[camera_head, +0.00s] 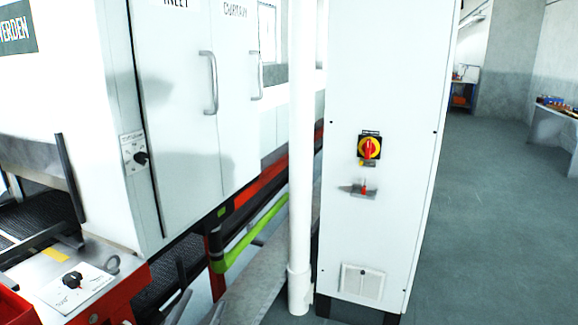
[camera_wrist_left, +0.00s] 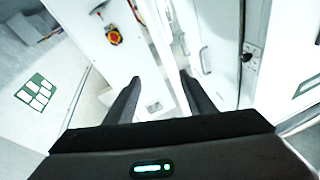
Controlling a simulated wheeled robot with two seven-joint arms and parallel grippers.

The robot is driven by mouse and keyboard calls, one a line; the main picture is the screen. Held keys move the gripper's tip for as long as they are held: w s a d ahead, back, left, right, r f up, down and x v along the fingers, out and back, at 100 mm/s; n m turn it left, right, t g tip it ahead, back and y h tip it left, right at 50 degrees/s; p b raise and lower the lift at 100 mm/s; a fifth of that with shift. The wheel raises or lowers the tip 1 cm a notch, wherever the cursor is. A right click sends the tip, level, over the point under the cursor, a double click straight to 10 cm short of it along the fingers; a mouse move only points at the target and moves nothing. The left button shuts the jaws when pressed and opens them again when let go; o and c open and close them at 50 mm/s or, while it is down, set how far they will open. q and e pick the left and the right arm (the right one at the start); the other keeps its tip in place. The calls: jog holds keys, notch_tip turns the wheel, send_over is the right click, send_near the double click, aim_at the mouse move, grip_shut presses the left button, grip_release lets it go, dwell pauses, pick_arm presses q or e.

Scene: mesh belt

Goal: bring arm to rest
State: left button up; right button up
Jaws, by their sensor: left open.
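My left gripper (camera_wrist_left: 160,77) shows in the left wrist view, with its two dark fingers apart and nothing between them. Beyond the fingers are the grey-white control cabinet (camera_wrist_left: 88,38) and the white machine doors (camera_wrist_left: 222,45). I cannot make out the left gripper clearly in the head view. My right gripper is in neither view.
In the head view the control cabinet (camera_head: 385,95) with a red-yellow switch (camera_head: 369,148) stands centre right. A white pipe (camera_head: 301,160) runs beside it. The machine (camera_head: 180,110) fills the left, with a red-edged control panel (camera_head: 75,290) low down. Open floor (camera_head: 490,220) lies right.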

pick_arm(q)
jog(key=s+a+f+n+g+y, duration=0.2)
jog(key=s+a+f+g+y, duration=0.15)
jog(key=f, duration=0.45)
jog(key=s+a+f+n+g+y, duration=0.3)
jog(key=s+f+g, duration=0.15)
jog(key=f, duration=0.45)
jog(key=s+d+f+m+g+h, duration=0.1)
jog(key=s+f+g, duration=0.4)
jog(key=s, duration=0.7)
jog(key=s+d+f+m+g+h, duration=0.1)
jog(key=s+f+g, duration=0.3)
jog(key=s+f, duration=0.55)
jog(key=s+d+f+x, duration=0.1)
jog(key=s+x, duration=0.1)
jog(key=x, duration=0.9)
jog(key=s+d+x, duration=0.1)
jog(key=s+x, duration=0.1)
jog(key=x, duration=0.8)
jog(key=s+f, duration=0.4)
jog(key=f, duration=0.4)
jog(key=s+f+t, duration=0.1)
jog(key=s+f, duration=0.4)
jog(key=f, duration=0.4)
jog(key=shift+f+t+h, duration=0.3)
jog(key=shift+h, duration=0.15)
